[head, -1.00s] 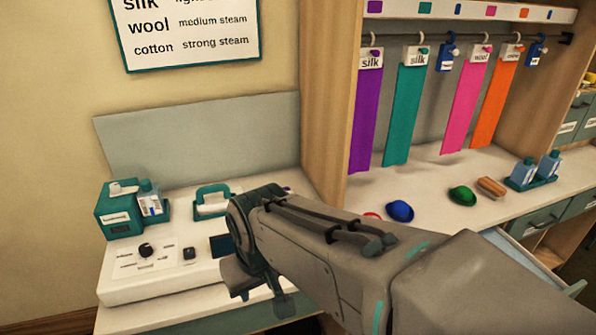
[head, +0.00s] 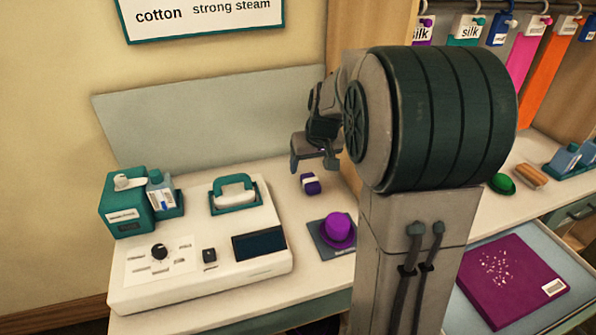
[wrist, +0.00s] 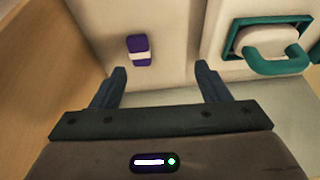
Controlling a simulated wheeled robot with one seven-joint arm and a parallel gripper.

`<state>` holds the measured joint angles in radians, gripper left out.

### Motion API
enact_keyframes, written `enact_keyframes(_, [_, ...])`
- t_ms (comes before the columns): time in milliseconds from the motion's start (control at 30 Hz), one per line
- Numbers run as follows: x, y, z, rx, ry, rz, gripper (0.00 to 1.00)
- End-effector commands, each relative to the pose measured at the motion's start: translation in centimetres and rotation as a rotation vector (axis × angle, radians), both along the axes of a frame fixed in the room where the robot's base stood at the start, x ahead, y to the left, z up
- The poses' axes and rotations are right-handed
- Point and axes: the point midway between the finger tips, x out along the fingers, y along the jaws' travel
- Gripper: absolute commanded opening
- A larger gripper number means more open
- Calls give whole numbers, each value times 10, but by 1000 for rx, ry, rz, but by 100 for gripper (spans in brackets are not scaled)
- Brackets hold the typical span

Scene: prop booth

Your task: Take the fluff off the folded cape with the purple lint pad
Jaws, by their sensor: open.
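The purple lint pad (head: 310,184), with a white band, lies on the white counter right of the steam unit. In the wrist view the lint pad (wrist: 138,50) shows beyond my fingertips, between their lines and nearer the left finger. My gripper (head: 314,160) is open and empty, above and behind the pad in the head view; its two fingers (wrist: 160,78) stand wide apart in the wrist view. The folded cape (head: 510,275), purple-magenta with a white label, lies flat in an open drawer at the lower right. Pale fluff (head: 497,268) is scattered on its left part.
A white steam unit (head: 200,270) with a teal-handled iron (head: 234,192) and a teal bottle holder (head: 128,205) fills the left counter. A purple hat (head: 338,228) sits on a dark mat. A wooden partition (wrist: 40,50) stands close beside my gripper. A green hat (head: 502,183) is farther right.

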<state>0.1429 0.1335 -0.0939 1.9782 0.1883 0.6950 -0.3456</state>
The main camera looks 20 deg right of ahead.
Motion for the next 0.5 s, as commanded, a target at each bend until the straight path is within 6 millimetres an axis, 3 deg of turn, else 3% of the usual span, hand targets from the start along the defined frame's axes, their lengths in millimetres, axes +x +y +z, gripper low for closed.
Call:
enact_keyframes(100, [34, -23, -19, -12, -13, -2, 69])
enact_keyframes(200, [52, -35, -28, -23, -25, -1, 69])
enact_keyframes(367, [65, -45, -39, -31, -33, 2, 69])
enact_keyframes(500, [74, -45, -59, -30, -30, 3, 69])
